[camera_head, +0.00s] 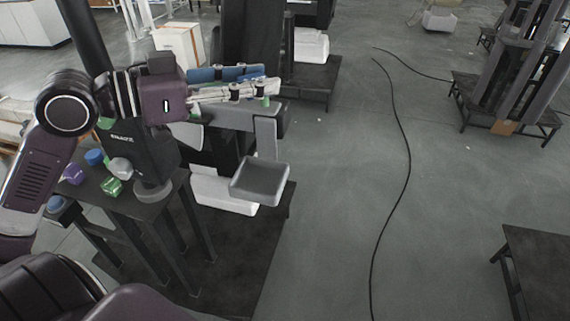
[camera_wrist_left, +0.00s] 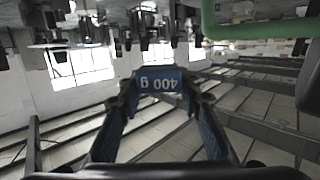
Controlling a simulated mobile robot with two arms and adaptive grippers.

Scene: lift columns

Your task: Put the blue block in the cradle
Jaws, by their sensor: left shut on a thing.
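My left gripper (camera_head: 266,83) reaches in from the left and points right, level above the dark stand. It is shut on a blue block (camera_wrist_left: 159,81), marked "400 g", which sits between the fingertips in the left wrist view. The marking appears upside down there. My right gripper is not in view.
A dark table (camera_head: 150,205) at left holds several small blocks, including purple (camera_head: 73,174), blue (camera_head: 94,157) and green (camera_head: 111,187) ones. A black cable (camera_head: 407,150) runs along the open floor. Other lift columns (camera_head: 512,75) stand at the far right.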

